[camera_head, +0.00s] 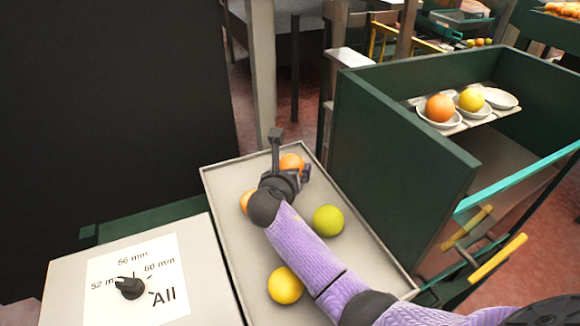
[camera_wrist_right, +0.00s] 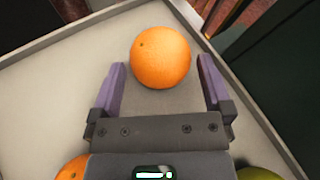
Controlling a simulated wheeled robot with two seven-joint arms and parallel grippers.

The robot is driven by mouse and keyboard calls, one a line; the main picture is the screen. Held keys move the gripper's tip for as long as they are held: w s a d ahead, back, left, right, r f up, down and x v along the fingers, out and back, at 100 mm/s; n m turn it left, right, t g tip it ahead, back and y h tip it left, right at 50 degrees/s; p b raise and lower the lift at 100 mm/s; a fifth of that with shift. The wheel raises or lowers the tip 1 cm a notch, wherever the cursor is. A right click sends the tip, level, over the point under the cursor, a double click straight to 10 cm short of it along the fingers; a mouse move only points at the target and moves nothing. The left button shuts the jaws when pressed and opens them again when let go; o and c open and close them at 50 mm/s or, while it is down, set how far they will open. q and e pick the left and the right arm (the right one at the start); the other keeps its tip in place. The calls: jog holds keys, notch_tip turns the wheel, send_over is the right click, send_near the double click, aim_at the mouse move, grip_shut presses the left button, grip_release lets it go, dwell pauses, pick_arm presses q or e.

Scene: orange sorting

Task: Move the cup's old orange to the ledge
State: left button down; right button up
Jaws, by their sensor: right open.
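My right gripper (camera_head: 289,160) is open over the far end of the grey tray (camera_head: 208,187). An orange (camera_head: 293,161) lies there; in the right wrist view this orange (camera_wrist_right: 160,57) sits between and slightly beyond the two open fingers (camera_wrist_right: 160,70). Inside the green bin, one white cup (camera_head: 424,118) holds an orange fruit (camera_head: 439,108). A neighbouring cup holds a yellow fruit (camera_head: 471,100), and a third cup (camera_head: 501,98) looks empty. I cannot tell for sure which surface is the ledge. My left gripper is not in view.
The tray also holds another orange (camera_head: 246,201) partly behind my arm, a green fruit (camera_head: 328,220) and a yellow fruit (camera_head: 285,285). The green bin wall (camera_head: 395,150) stands right of the tray. A dial panel (camera_head: 185,247) is at the lower left.

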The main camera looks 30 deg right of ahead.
jog(key=p+v, duration=0.6)
jog(key=v, duration=0.1)
jog(key=p+v, duration=0.3)
jog(key=shift+s+a+r, duration=0.15)
jog(key=shift+r, duration=0.3)
jog(key=shift+s+a+p, duration=0.15)
jog(key=shift+s+p, duration=0.05)
jog(key=shift+p, duration=0.2)
jog(key=shift+s+f, duration=0.1)
